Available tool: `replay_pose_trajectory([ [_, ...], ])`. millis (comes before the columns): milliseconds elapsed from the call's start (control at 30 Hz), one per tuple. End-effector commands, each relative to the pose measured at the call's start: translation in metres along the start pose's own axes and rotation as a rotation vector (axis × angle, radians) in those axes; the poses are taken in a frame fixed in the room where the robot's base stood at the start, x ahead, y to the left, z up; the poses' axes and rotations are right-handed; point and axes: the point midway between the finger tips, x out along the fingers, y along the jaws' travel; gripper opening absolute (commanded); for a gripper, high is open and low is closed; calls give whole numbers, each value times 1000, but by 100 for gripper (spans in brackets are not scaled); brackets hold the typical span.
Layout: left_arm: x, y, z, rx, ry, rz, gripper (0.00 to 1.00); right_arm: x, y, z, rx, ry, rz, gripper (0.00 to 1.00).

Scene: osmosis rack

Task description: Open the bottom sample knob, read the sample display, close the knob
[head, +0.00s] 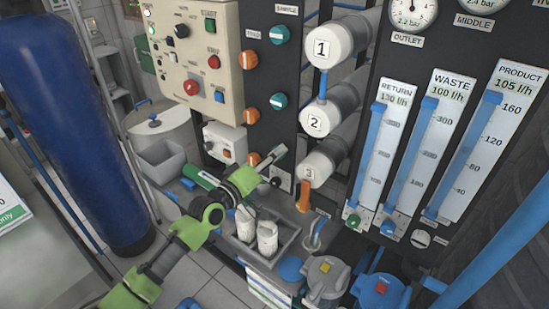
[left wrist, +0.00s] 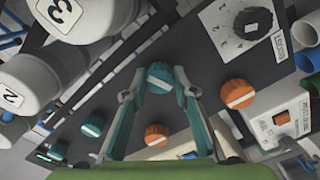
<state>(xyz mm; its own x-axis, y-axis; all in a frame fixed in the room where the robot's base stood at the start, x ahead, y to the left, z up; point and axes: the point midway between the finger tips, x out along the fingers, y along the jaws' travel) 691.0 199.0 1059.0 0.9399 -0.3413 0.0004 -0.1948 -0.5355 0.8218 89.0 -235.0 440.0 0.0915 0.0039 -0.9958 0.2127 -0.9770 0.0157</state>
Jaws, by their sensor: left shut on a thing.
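In the left wrist view the bottom sample knob (left wrist: 160,78) is teal with a white bar across its face. My left gripper (left wrist: 158,88) has a finger on each side of it and is shut on it. In the head view the gripper (head: 279,153) is at the lower end of the dark panel and hides this knob. The middle (head: 278,101) and top (head: 280,35) sample knobs, also teal, are above it, below the SAMPLE label (head: 287,10). I cannot pick out the sample display with certainty. My right gripper is not in view.
Orange knobs (head: 249,60) run alongside the teal ones; one (left wrist: 237,93) is close to my left gripper. A black dial (left wrist: 252,22) is also near. White numbered cylinders (head: 321,48) jut out on the right. A grey tray (head: 243,250) holding white bottles is below.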

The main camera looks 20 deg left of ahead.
Motion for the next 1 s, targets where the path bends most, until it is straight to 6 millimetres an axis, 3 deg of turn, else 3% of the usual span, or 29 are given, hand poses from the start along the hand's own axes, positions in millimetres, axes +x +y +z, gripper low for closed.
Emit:
replay_pose_trajectory([
  [400,0,-1,1,294,-2,-1,4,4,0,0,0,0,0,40],
  [1000,0,-1,1,395,-3,-2,4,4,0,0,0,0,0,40],
])
